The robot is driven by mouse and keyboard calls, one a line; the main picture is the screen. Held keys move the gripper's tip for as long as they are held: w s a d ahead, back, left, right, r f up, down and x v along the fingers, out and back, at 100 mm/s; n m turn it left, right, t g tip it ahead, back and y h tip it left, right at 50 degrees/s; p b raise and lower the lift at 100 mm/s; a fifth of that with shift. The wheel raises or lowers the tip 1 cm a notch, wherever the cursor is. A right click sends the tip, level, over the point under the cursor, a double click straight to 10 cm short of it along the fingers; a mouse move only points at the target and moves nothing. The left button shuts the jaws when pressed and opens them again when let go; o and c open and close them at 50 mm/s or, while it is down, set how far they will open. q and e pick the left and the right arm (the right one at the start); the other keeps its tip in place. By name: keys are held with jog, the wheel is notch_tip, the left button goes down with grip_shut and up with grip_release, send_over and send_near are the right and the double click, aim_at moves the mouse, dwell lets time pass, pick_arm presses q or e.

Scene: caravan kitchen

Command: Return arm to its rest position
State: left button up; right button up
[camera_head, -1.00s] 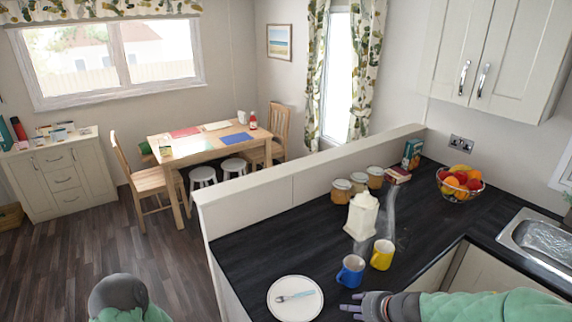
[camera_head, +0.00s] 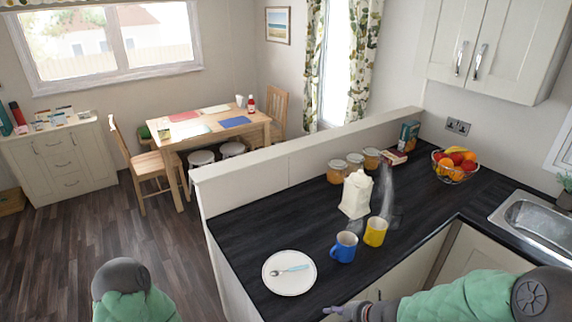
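My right arm, in a green sleeve with dark grey joints, comes in from the lower right of the head view. Its gripper (camera_head: 340,311) is at the bottom edge, near the counter's front edge and below the blue mug. It is partly cut off, so I cannot tell whether it is open or shut; no held object shows. My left arm shows only as a grey joint and green sleeve at the lower left. My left gripper is out of view.
The dark counter (camera_head: 260,240) holds a white plate (camera_head: 283,283) with a spoon, a blue mug (camera_head: 344,247), a yellow mug (camera_head: 375,232), a cream kettle (camera_head: 356,194), several jars and a fruit bowl (camera_head: 455,165). A sink (camera_head: 540,218) is at right.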

jog(key=s+a+f+m+g+h+b, duration=0.1)
jog(key=s+a+f+m+g+b, duration=0.1)
jog(key=s+f+m, duration=0.7)
jog(key=s+a+f+m+g+b, duration=0.2)
jog(key=s+f+m, duration=0.8)
jog(key=f, duration=0.6)
jog(key=shift+s+a+f+m+g+h+b, duration=0.15)
jog(key=shift+a+f+m+g+h+b, duration=0.2)
jog(key=shift+m+g+b, duration=0.35)
